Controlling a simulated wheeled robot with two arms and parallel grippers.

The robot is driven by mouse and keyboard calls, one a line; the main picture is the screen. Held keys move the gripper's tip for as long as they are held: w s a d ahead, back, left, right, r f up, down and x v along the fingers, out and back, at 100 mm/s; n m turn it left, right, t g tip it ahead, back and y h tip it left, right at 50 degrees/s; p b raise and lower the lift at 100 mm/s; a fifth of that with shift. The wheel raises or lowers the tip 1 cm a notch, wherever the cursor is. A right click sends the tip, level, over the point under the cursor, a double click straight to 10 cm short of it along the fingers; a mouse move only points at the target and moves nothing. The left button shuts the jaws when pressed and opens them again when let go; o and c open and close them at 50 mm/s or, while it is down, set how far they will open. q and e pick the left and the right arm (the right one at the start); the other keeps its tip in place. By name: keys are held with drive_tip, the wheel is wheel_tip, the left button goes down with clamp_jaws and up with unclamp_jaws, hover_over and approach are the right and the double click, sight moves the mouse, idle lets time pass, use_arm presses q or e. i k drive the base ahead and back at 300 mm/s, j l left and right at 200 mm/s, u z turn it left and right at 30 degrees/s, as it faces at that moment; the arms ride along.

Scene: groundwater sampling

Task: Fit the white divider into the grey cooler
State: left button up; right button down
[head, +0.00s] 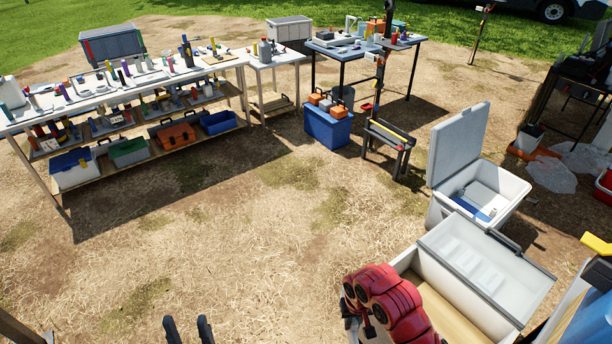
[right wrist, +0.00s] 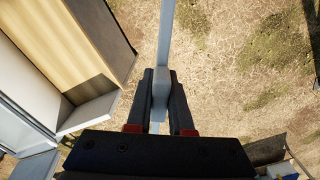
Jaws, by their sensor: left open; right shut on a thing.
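My right gripper (right wrist: 161,105) is shut on a thin, pale strip-like thing, seen edge-on in the right wrist view; it looks like the white divider (right wrist: 166,35). In the head view the red right arm hides this gripper, and the divider cannot be made out. A pale grey open cooler (head: 408,262) with a tan inside stands just right of that arm, its lid raised. It also shows at the left of the right wrist view (right wrist: 92,112), and the divider is outside it, over the ground. My left gripper (head: 188,330) is open and empty at the bottom edge.
A second open cooler (head: 435,212) stands behind, with blue and white things inside. A long table (head: 60,118) with bottles and bins is at the left. A blue box (head: 327,126) and a small black stand (head: 388,137) are further back. The dry grass in the middle is clear.

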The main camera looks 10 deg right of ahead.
sight(476, 205)
drive_tip(key=i+j+u, duration=0.15)
drive_tip(key=i+u, duration=0.15)
drive_tip(key=i, duration=0.5)
drive_tip(key=i+u, duration=0.25)
drive_tip(key=i, duration=0.55)
drive_tip(key=i+l+z, duration=0.1)
drive_tip(key=i+z, duration=0.45)
drive_tip(key=z, duration=0.3)
drive_tip(key=i+j+z, duration=0.1)
drive_tip(key=i+z, duration=0.3)
drive_tip(key=i+j+z, duration=0.15)
drive_tip(key=z, duration=0.25)
